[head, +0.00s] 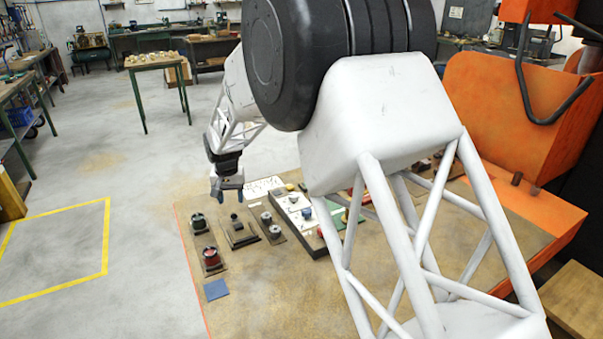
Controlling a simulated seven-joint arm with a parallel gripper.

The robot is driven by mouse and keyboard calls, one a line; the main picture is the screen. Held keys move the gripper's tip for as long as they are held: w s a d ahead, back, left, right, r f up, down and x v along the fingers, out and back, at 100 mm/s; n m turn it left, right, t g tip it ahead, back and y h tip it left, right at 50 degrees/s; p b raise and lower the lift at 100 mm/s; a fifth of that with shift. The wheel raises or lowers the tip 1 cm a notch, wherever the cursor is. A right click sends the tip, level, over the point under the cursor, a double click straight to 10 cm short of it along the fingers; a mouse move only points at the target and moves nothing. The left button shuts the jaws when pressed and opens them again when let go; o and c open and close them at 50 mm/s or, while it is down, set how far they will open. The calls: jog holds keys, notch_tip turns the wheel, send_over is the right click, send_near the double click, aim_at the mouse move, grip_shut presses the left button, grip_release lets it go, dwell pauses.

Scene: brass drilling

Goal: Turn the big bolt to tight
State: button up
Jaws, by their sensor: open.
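My gripper (227,192) hangs fingers down at the left end of my arm, above the far left part of the brown table (300,295). It is open, with blue fingertips and nothing visible between them. Several small fixtures stand below and in front of it. They include a dark block with a dark stud on top (236,224), a dark round fixture (199,223), a red and black round fixture (211,257) and two metal round pieces on plates (270,223). At this size I cannot tell which is the big bolt or how tight it is.
A tray with small coloured parts (318,244) stands right of the fixtures, partly behind my arm. A blue square (215,290) lies at the table's left front. A large orange machine (510,120) stands at the right. The table's front middle is clear.

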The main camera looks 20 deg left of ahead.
notch_tip(320, 180, down, 7)
jog(key=shift+r, duration=0.1)
jog(key=shift+r+n, duration=0.1)
jog(key=shift+n, duration=2.2)
jog(key=r, duration=0.8)
jog(key=shift+d+r, duration=0.1)
jog(key=shift+d, duration=0.15)
jog(key=d+r+m, duration=0.1)
jog(key=d+r, duration=0.5)
jog(key=d, duration=0.5)
jog(key=d+r+m, duration=0.1)
jog(key=d+r, duration=0.4)
jog(key=d, duration=0.6)
jog(key=shift+s+d+r+m+t, duration=0.3)
jog(key=shift+s+d+r, duration=0.1)
jog(key=shift+s, duration=0.05)
